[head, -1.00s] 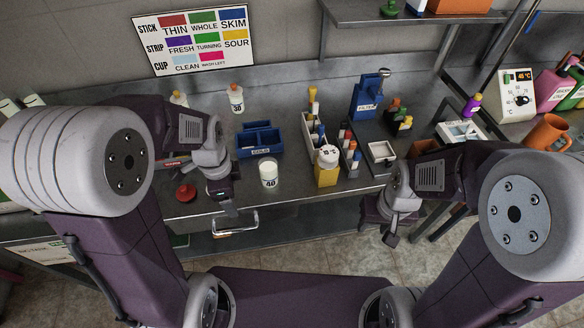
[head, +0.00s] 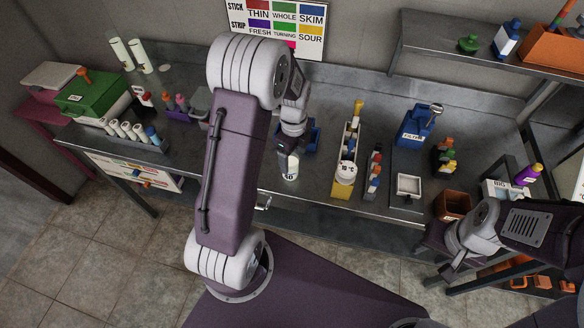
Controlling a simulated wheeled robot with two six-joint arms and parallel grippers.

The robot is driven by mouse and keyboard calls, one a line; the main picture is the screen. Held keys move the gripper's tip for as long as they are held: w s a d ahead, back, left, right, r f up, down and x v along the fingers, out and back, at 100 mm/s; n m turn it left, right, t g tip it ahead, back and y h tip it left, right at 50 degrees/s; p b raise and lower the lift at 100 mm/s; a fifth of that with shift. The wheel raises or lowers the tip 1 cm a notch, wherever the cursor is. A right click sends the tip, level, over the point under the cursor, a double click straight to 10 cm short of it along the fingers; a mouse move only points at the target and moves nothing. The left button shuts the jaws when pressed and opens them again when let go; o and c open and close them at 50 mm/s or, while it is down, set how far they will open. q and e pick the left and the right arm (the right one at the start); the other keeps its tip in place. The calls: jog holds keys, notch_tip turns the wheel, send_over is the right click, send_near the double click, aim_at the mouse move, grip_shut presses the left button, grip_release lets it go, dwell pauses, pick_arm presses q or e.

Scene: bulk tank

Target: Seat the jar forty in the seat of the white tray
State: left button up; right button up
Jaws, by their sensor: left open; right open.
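The jar forty (head: 290,173), white with a dark 40 on its label, stands upright on the steel bench. My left gripper (head: 289,156) is open and points down at the jar's top; the jar's lid is partly hidden, and I cannot tell if the fingers touch it. A small square white tray (head: 408,195) with a grey inside lies on the bench to the right. My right gripper (head: 448,276) is open and empty, low in front of the bench's front edge at the right.
A blue crate (head: 313,135) stands just behind my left gripper. Between jar and tray are a yellow-fronted long rack (head: 345,188) and a row of small bottles (head: 374,172). A brown box (head: 453,205) and blue filter unit (head: 414,130) stand near the tray.

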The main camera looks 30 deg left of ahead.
pick_arm(q)
jog(key=shift+d+f, duration=0.15)
jog(key=shift+f, duration=0.15)
jog(key=f, duration=0.2)
jog(key=a+f, duration=0.1)
jog(key=f, duration=0.2)
jog(key=shift+a+p, duration=0.1)
jog(key=shift+p, duration=0.3)
jog(key=shift+w+f, duration=0.15)
jog(key=shift+f, duration=0.05)
jog(key=shift+r, duration=0.1)
grip_shut()
